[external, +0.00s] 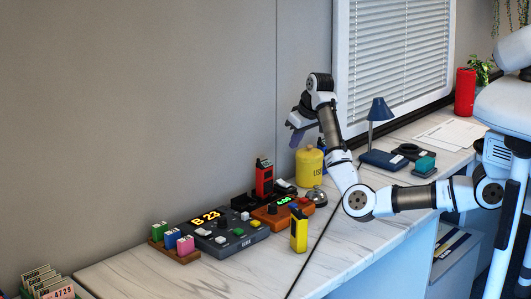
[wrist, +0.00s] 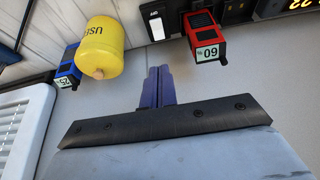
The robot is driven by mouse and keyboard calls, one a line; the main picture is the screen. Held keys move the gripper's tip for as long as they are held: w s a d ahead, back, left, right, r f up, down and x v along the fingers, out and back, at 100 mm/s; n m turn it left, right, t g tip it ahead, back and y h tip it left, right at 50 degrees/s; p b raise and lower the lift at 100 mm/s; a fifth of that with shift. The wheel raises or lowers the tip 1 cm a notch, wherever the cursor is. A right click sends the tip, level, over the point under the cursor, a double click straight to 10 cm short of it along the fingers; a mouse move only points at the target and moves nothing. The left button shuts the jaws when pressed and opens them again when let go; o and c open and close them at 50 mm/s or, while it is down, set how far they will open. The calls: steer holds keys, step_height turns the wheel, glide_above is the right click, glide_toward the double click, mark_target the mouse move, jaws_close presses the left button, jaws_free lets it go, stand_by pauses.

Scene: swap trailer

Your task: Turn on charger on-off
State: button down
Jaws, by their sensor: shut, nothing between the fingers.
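A red handheld unit (external: 264,178) stands upright in a dark base on the counter. The wrist view shows this red unit (wrist: 203,38) with a label that seems to read 60, at the top. Beside it in that view is a dark panel with a white rocker-like piece (wrist: 156,27), likely the charger's on-off switch; its position is unclear. A dark base part (external: 284,187) shows to the right of the red unit in the external view. My gripper (wrist: 158,72) is shut and empty, its blue fingers together. In the external view my gripper (external: 296,138) is raised above the counter near the wall, apart from everything.
A yellow canister (external: 309,168) stands close to the charger area, with a blue unit (wrist: 68,68) near it. An orange box (external: 270,217), dark console (external: 229,238), yellow handheld (external: 299,230) and silver bell (external: 317,196) crowd the counter. A blue lamp (external: 379,112) stands farther right.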

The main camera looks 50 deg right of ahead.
mark_target(279, 180)
steer(key=p+x, duration=0.1)
steer(key=x, duration=1.2)
steer(key=shift+s+f+p, duration=0.15)
steer(key=shift+p, duration=0.2)
steer(key=shift+w+f, duration=0.2)
steer(key=shift+s+p, duration=0.2)
steer(key=shift+p, duration=0.15)
steer(key=shift+s, duration=0.65)
steer(key=shift+r+p, duration=0.2)
steer(key=shift+p, duration=0.15)
steer(key=shift+r+p, duration=0.25)
steer(key=shift+p, duration=0.05)
steer(key=w+r+p+v, duration=0.1)
steer(key=w+v, duration=0.1)
steer(key=v, duration=1.1)
steer(key=shift+w, duration=0.3)
